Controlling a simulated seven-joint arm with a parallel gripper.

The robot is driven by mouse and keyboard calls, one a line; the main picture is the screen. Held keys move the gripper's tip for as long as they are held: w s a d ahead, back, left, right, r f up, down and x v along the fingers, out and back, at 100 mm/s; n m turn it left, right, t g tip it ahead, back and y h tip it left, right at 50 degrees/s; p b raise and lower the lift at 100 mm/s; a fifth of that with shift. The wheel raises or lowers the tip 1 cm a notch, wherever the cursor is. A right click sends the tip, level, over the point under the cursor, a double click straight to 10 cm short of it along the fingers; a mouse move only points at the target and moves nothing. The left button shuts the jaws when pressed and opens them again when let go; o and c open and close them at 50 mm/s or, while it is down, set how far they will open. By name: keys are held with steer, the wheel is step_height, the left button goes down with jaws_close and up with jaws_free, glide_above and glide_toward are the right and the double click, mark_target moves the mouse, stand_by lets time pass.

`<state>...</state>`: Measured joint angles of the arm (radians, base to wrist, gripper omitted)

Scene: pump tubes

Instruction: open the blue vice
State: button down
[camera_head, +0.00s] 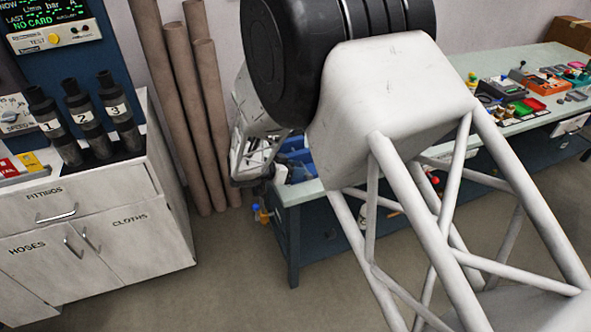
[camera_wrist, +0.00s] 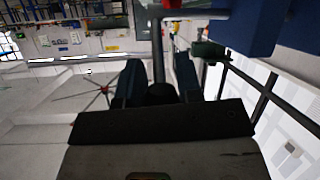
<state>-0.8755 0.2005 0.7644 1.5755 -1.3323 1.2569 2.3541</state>
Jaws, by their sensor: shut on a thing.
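The blue vice (camera_wrist: 248,24) fills the upper right of the wrist view, cut off by the frame edge. A dark bar (camera_wrist: 158,50), its handle, comes down from a grey and red part at the top. My gripper (camera_wrist: 158,72) has its two dark blue fingers on either side of this bar and is shut on it. The lower end of the bar sits between the fingers. In the head view, blue parts of the vice (camera_head: 297,158) show at the bench's left end. My own arm hides most of the vice and the gripper there.
The workbench (camera_head: 310,190) runs to the back right, with several coloured items and boxes on its far part. A white cabinet (camera_head: 100,235) with black numbered tubes stands at the left. Tall brown tubes (camera_head: 178,100) lean on the wall. The floor between is clear.

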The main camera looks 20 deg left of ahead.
steer(key=shift+f, duration=0.1)
steer(key=c, duration=0.9)
jaws_free()
steer(key=shift+o, duration=0.2)
steer(key=shift+a, duration=0.1)
steer(key=v, duration=0.7)
steer(key=shift+s, duration=0.3)
steer(key=shift+a, duration=0.1)
steer(key=shift+r, duration=0.25)
